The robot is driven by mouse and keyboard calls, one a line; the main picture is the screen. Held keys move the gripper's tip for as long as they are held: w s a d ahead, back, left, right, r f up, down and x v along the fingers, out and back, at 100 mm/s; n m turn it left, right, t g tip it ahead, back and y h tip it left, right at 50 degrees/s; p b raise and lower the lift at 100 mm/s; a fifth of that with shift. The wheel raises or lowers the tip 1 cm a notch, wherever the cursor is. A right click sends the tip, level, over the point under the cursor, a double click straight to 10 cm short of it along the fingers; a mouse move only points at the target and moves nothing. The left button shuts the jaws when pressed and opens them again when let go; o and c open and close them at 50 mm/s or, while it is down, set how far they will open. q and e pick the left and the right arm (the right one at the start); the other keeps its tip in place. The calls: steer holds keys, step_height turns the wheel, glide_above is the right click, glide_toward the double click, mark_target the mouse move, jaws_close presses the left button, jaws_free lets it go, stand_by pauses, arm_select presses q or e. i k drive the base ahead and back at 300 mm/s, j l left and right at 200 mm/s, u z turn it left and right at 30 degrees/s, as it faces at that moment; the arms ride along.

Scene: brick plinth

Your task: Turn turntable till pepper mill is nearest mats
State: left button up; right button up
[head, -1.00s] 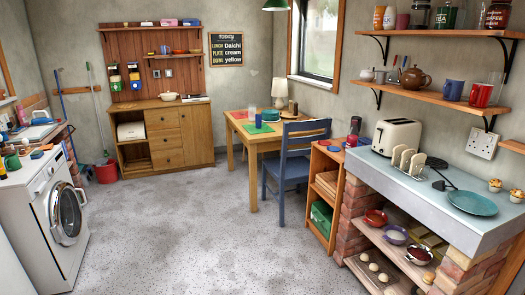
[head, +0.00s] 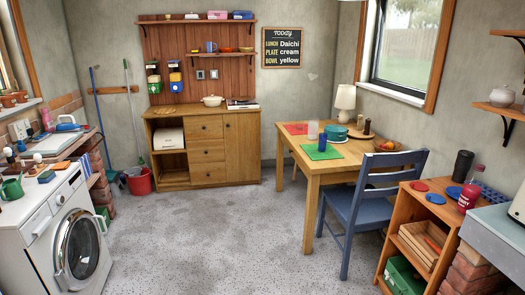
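A wooden dining table (head: 296,151) stands right of centre in the head view. A red mat (head: 295,129) and a green mat (head: 321,152) lie on its left part. What looks like a round wooden turntable (head: 359,137) lies on the table right of the mats, partly behind a teal pot (head: 337,133). A small brown upright thing (head: 367,126), perhaps the pepper mill, stands at its right side, on the side away from the mats. It is too small to be sure. Neither of my grippers is in view.
A blue chair (head: 371,207) stands at the table's front right side. A low wooden shelf unit (head: 411,240) and brick plinth (head: 470,272) are at right. A washing machine (head: 62,230) is at left. The grey floor (head: 225,235) between is clear.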

mark_target(352, 132)
steer(key=i, duration=1.85)
steer(key=i+z, duration=0.4)
steer(key=i+j+z, duration=0.3)
steer(key=i+z, duration=0.15)
steer(key=i+j+z, duration=0.8)
steer(key=k+l, duration=0.05)
steer(key=k, duration=0.05)
